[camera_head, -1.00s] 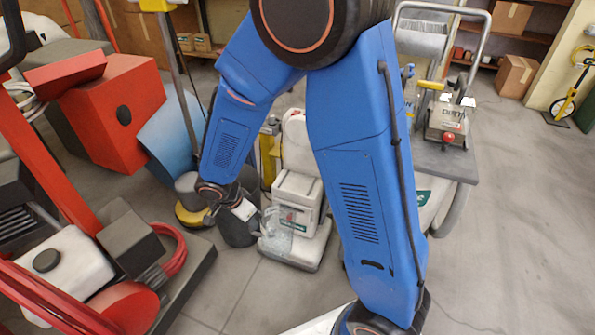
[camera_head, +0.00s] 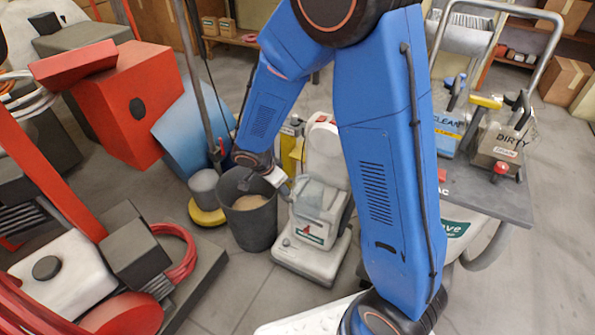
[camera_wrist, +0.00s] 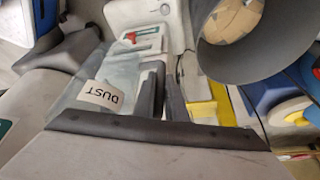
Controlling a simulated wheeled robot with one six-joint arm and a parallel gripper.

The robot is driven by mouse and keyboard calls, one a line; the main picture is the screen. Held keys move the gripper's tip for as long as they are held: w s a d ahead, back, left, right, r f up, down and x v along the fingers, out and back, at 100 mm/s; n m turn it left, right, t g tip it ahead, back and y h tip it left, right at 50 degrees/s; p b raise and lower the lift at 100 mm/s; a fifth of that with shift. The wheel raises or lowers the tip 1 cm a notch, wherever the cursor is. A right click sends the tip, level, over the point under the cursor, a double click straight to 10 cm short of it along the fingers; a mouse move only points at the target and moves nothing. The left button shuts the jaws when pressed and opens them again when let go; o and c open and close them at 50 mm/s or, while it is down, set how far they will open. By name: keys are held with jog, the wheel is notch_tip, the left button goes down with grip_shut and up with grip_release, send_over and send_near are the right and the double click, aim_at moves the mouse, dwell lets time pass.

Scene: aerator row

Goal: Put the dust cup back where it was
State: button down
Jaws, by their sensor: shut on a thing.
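The clear dust cup (camera_wrist: 82,90) with its "DUST" label shows in the wrist view, held by my gripper (camera_wrist: 164,85). The two dark fingers are close together at the cup's right side. In the head view the see-through cup (camera_head: 314,197) is at the front of the upright vacuum (camera_head: 312,252), above its base. My gripper (camera_head: 275,177) is just left of it, above the bin's right rim. I cannot tell whether the cup is seated in the vacuum or just in front of it.
A dark bin (camera_head: 250,228) with tan contents stands left of the vacuum. A floor machine with a yellow base (camera_head: 207,216) stands beyond it. The cart (camera_head: 485,200) at right carries containers labelled "CLEAN" (camera_head: 450,126) and "DIRTY" (camera_head: 500,145). Red equipment (camera_head: 120,100) fills the left.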

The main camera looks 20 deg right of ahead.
jog(key=w+d, duration=0.7)
jog(key=shift+w+d, duration=0.15)
jog(key=shift+d, duration=0.1)
jog(key=shift+a+f, duration=0.1)
jog(key=shift+f, duration=0.15)
jog(key=c, duration=1.8)
grip_release()
jog(key=v, duration=1.2)
